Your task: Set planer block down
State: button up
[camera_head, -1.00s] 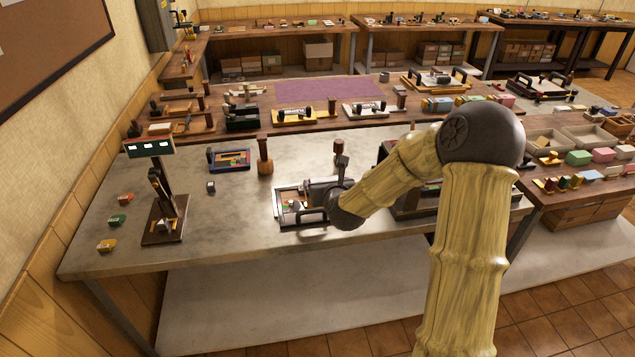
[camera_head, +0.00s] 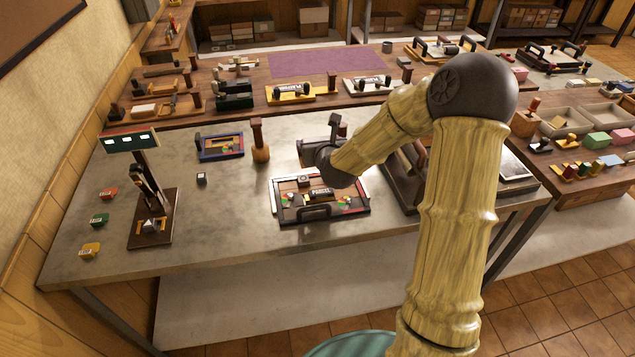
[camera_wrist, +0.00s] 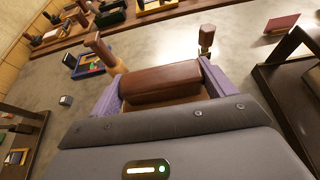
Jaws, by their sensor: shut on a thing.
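My gripper (camera_wrist: 162,72) is shut on a brown, rounded block, the planer block (camera_wrist: 160,88), in the wrist view. The block lies crosswise between the two lavender fingers. In the head view my gripper (camera_head: 318,148) is over the grey table, just behind the framed tray (camera_head: 300,215). The tray has a dark front handle and holds small coloured pieces and a dark lettered block.
A wooden-handled mallet (camera_head: 260,150) stands left of my gripper, and a dark-headed upright tool (camera_head: 335,125) stands behind it. A blue-framed tray (camera_head: 220,147) and a small dark cube (camera_head: 201,179) are farther left. A press with a display (camera_head: 152,220) stands left. Bare table lies between press and tray.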

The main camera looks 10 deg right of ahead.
jog(key=shift+s+f, duration=0.1)
jog(key=shift+f, duration=0.1)
notch_tip(320, 180, down, 5)
jog(key=shift+f, duration=0.1)
jog(key=shift+w+f, duration=0.1)
jog(key=shift+w, duration=0.15)
notch_tip(320, 180, down, 4)
jog(key=shift+s+a+r+p, duration=0.1)
jog(key=shift+s+a+p, duration=0.05)
jog(key=shift+p, duration=0.25)
jog(key=shift+s, duration=0.1)
jog(key=shift+f, duration=0.25)
